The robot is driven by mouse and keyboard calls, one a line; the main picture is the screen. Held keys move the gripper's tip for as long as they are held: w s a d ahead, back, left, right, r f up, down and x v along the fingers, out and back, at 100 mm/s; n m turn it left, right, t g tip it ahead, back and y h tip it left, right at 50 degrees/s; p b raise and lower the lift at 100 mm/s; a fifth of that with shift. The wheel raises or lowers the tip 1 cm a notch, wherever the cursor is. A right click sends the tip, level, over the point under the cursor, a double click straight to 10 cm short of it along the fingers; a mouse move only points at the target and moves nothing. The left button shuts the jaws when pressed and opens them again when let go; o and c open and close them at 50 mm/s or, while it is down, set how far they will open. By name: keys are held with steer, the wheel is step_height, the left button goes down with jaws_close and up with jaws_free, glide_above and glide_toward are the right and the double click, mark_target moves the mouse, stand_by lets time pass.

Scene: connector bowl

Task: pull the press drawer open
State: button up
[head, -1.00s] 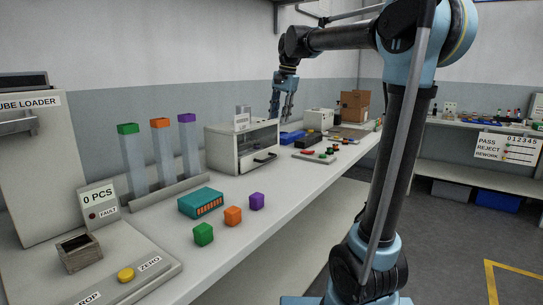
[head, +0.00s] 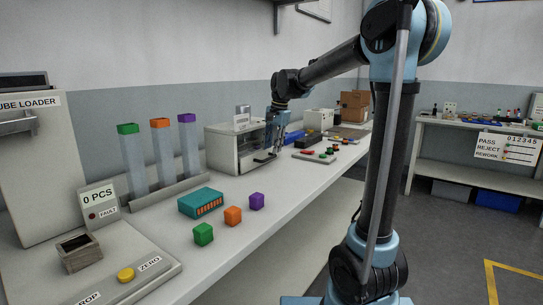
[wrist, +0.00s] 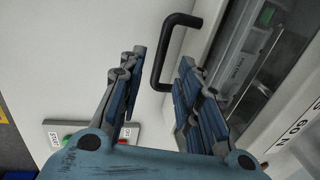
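The press (head: 222,152) is a pale box with a dark window on the bench, behind the coloured blocks. Its drawer has a black bar handle (wrist: 160,55), seen up close in the wrist view. My gripper (head: 275,150) is in front of the press in the head view. In the wrist view my gripper (wrist: 159,68) is open, with one finger to each side of the handle's line. The handle lies in the gap near the fingertips; I see no contact. The drawer looks shut in the head view, its front partly hidden by my gripper.
Green (head: 203,234), orange (head: 233,216) and purple (head: 257,201) blocks and a teal box (head: 201,202) stand in front of the press. A blue bin (head: 293,137) and a button panel (head: 314,156) lie beyond it. The bench front is clear.

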mark_target(271, 158)
steer(key=shift+w+a+f, duration=0.1)
steer(key=shift+a+f, duration=0.1)
steer(key=shift+f, duration=0.8)
steer(key=shift+w+a+f, duration=0.1)
steer(key=shift+a+f, duration=0.05)
steer(key=shift+f, duration=0.85)
jaws_close()
